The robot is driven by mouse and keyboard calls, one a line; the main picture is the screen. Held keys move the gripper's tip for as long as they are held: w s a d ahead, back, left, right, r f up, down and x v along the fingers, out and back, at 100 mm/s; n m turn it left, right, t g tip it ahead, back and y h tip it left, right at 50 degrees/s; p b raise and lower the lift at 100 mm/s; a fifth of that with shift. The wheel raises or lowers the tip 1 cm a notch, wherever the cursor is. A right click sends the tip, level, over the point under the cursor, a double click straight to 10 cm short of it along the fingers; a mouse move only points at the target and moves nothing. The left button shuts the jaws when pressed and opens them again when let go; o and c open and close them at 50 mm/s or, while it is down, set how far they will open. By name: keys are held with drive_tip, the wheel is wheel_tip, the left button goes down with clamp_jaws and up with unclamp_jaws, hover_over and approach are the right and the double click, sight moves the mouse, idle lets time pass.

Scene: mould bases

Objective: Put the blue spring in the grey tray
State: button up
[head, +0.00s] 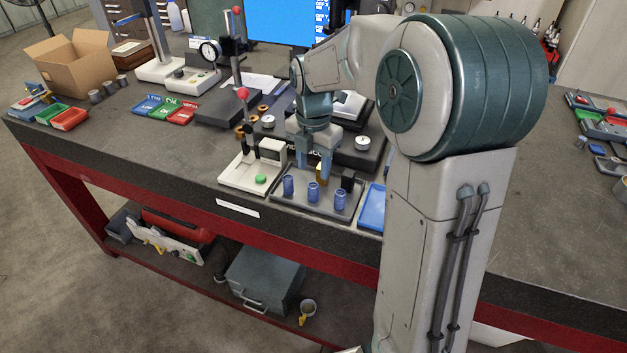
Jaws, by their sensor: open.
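Three short blue cylinders stand upright in a row on a flat grey tray (318,209) near the table's front edge: a left one (288,186), a middle one (313,192) and a right one (340,199). They look like blue springs, but coils are too small to make out. My gripper (317,173) points down over the back part of this tray, behind the blue cylinders. Its fingers are open. A small brass-coloured piece (321,174) shows at the fingertips; I cannot tell whether it lies between them or behind.
A black block (347,180) stands at the tray's right. A white device with a green button (261,179) is close on the left, a blue tray (371,208) on the right. Gauge stands and dark plates crowd behind. My arm hides part of the table.

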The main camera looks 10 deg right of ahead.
drive_tip(key=s+r+m+t, duration=0.1)
drive_tip(key=s+r+m, duration=0.4)
drive_tip(key=s+m, duration=0.7)
drive_tip(key=s+f+m+t, duration=0.2)
drive_tip(key=s+m, duration=0.7)
drive_tip(key=m, duration=0.5)
drive_tip(key=shift+f, duration=0.45)
